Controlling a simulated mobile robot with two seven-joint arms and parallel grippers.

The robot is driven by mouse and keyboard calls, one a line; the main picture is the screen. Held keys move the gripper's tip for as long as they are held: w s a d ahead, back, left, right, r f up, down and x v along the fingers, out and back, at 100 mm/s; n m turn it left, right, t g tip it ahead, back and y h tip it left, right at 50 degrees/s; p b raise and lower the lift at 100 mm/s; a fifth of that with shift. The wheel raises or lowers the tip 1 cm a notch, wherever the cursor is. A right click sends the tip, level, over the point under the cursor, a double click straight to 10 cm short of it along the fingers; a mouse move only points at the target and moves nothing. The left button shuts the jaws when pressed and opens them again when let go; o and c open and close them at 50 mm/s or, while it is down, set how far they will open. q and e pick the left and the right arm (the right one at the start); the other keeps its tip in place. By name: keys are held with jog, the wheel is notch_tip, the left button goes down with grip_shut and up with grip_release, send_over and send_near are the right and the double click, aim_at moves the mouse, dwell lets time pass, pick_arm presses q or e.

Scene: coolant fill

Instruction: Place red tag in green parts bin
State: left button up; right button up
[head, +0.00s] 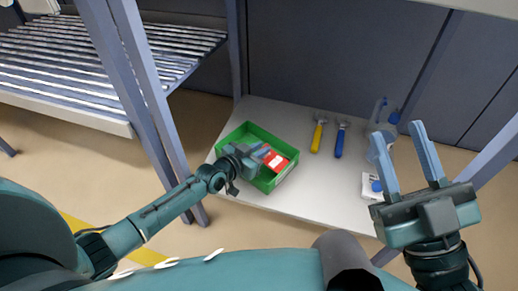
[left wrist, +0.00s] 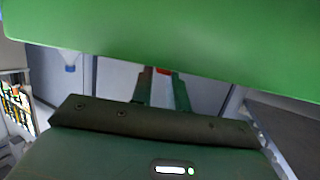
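The green parts bin (head: 237,134) stands on the left part of a light shelf in the head view. My left gripper (head: 268,158) reaches in over the bin. The red tag (head: 277,162), with a white mark, is at its fingertips, within the bin's outline; I cannot tell whether it touches the floor. In the left wrist view the bin wall (left wrist: 200,35) covers the top and hides the fingertips. A bit of the red tag (left wrist: 162,71) shows between the part-closed left fingers, which appear shut on it. My right gripper (head: 408,160) is open and empty at the right.
A yellow-handled tool (head: 317,137) and a blue-handled tool (head: 340,142) lie right of the bin. A white item with blue parts (head: 371,186) sits near my right gripper. A grey upright post (head: 150,90) stands close to my left arm.

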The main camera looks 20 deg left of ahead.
pick_arm(q)
jog(key=o, duration=0.4)
jog(key=shift+c, duration=0.2)
pick_arm(e)
jog(key=shift+r, duration=0.1)
